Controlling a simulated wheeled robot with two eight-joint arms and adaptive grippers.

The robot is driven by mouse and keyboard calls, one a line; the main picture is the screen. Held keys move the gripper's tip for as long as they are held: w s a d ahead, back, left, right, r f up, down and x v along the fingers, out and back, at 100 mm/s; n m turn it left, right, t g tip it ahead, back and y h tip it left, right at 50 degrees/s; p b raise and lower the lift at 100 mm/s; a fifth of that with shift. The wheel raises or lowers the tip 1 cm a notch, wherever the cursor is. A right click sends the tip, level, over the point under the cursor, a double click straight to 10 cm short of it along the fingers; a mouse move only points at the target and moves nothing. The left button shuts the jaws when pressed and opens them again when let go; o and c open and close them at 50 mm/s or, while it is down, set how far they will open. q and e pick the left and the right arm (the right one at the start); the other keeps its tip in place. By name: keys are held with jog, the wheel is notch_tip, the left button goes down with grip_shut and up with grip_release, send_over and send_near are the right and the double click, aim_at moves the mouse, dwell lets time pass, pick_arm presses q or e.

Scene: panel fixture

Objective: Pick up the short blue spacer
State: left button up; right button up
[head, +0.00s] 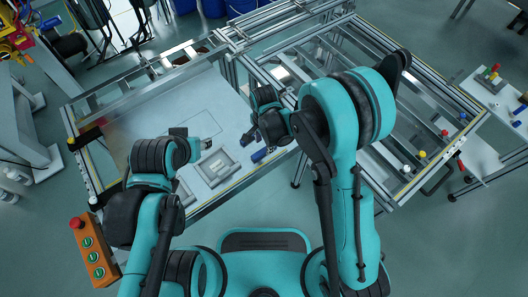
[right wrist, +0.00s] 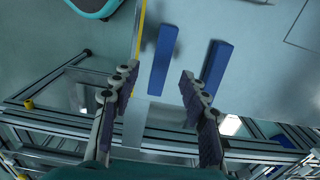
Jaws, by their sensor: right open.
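Two blue bars lie on the pale panel in the right wrist view. One blue bar (right wrist: 163,60) shows between my fingertips in the picture. The other blue bar (right wrist: 217,62) is to its right, its near end partly behind my right-hand finger. I cannot tell for sure which is the short spacer. A blue piece (head: 259,155) also shows in the head view, just below my right gripper (head: 249,138). My right gripper (right wrist: 158,74) is open and empty, apart from both bars. My left gripper (head: 204,143) is over the panel to the left; its jaws are unclear.
The pale panel (head: 150,122) lies in a metal frame. A grey fixture block (head: 216,168) sits near its front edge. An open aluminium frame (head: 345,62) with rails stands to the right. An orange button box (head: 94,250) is at lower left. The panel's left part is clear.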

aim_at(264, 150)
jog(key=f+b, duration=0.1)
jog(key=f, duration=0.1)
jog(key=f+b, duration=0.1)
jog(key=f, duration=0.1)
jog(key=shift+w+f, duration=0.2)
jog(key=shift+f, duration=0.15)
grip_shut()
jog(key=shift+r, duration=0.15)
